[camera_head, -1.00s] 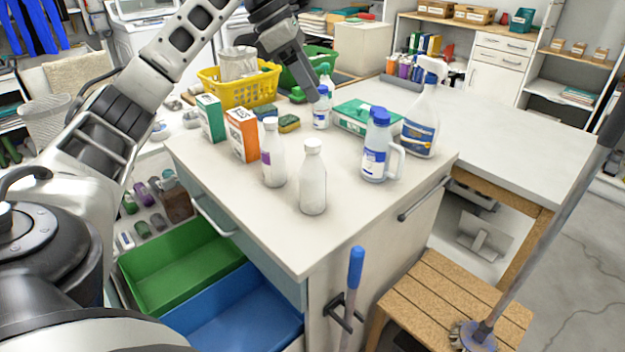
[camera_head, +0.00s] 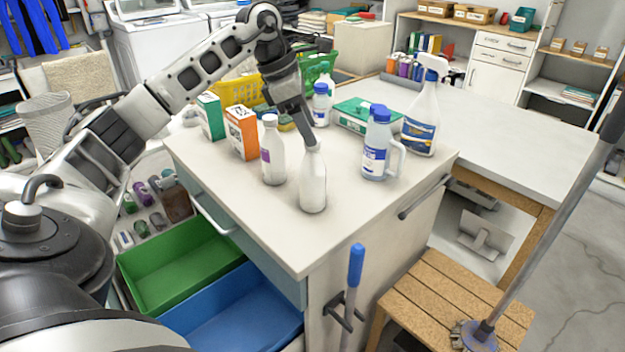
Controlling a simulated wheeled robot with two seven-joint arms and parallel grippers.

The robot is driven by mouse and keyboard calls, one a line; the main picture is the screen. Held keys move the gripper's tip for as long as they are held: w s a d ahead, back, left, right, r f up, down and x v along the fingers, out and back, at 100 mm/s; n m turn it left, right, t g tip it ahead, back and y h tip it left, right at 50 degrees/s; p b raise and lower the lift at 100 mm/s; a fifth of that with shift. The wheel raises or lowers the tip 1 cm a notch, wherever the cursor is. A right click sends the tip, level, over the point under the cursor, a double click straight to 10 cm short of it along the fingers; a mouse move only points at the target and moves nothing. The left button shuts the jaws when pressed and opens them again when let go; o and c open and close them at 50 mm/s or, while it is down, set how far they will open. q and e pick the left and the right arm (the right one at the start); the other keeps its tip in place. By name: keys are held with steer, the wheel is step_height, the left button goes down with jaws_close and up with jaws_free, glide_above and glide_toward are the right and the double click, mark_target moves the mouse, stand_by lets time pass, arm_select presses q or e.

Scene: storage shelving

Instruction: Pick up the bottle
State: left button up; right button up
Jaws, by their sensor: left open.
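Several bottles stand upright on the white cabinet top. A plain white bottle (camera_head: 313,184) is nearest the front corner. A white bottle with a purple label (camera_head: 273,155) is just left of it. A handled jug with a blue cap (camera_head: 377,150) stands to the right, and a small blue-capped bottle (camera_head: 321,106) is farther back. My left gripper (camera_head: 311,143) is open, pointing down at the top of the plain white bottle. Its fingers overlap the bottle's cap in the picture; I cannot tell whether they touch. My right gripper is not in view.
A spray bottle (camera_head: 423,112) and a green-and-white box (camera_head: 362,117) are at the right. An orange box (camera_head: 242,132) and a green box (camera_head: 210,117) stand at the left. A yellow basket (camera_head: 238,91) is behind. The cabinet top's front corner is clear.

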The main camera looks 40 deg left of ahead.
mark_target(312, 174)
arm_select(q)
steer(key=shift+s+x, duration=0.2)
steer(key=shift+x, duration=1.7)
steer(key=shift+f, duration=0.1)
jaws_close()
steer(key=shift+a, duration=0.1)
